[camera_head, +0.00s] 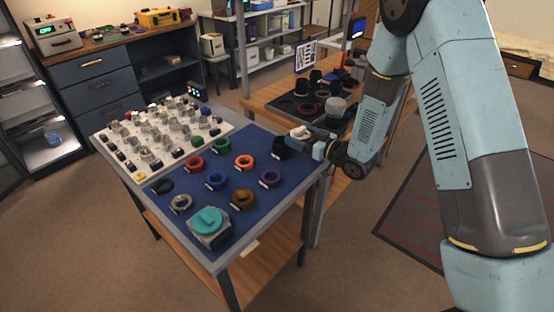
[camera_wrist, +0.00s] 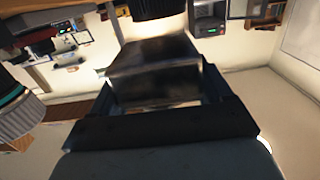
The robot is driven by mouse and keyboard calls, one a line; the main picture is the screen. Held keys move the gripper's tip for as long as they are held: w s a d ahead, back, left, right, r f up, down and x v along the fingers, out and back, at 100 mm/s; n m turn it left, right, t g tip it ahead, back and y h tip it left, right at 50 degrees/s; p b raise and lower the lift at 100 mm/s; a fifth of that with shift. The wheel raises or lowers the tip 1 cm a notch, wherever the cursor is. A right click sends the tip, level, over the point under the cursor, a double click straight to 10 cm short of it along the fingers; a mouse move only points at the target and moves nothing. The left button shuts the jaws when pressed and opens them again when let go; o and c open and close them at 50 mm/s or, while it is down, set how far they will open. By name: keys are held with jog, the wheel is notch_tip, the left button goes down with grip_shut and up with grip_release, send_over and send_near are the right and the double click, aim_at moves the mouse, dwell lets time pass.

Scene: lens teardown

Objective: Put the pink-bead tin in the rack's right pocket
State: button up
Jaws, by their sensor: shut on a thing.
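My gripper (camera_head: 303,141) is at the right edge of the blue mat (camera_head: 218,178). At its fingertips is a black cylindrical part (camera_head: 281,148), and the gripper is shut on it. In the wrist view, the dark fingers (camera_wrist: 152,65) point up to a black ribbed cylinder (camera_wrist: 160,8) at the top edge, largely cut off. I cannot pick out pink beads on any tin. A dark tray (camera_head: 285,106) with black cylinders and a red ring lies on the wooden bench behind; I cannot make out a right pocket.
Several coloured rings, among them a red ring (camera_head: 194,163) and a purple ring (camera_head: 270,178), lie on the mat. A teal-topped grey block (camera_head: 209,228) stands at the front corner. A white board (camera_head: 135,143) full of small parts covers the table's left side.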

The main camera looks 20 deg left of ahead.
aim_at(289, 150)
jog(key=shift+s+a+f, duration=0.1)
jog(key=shift+f, duration=3.7)
jog(key=o, duration=1)
jog(key=v, duration=1.2)
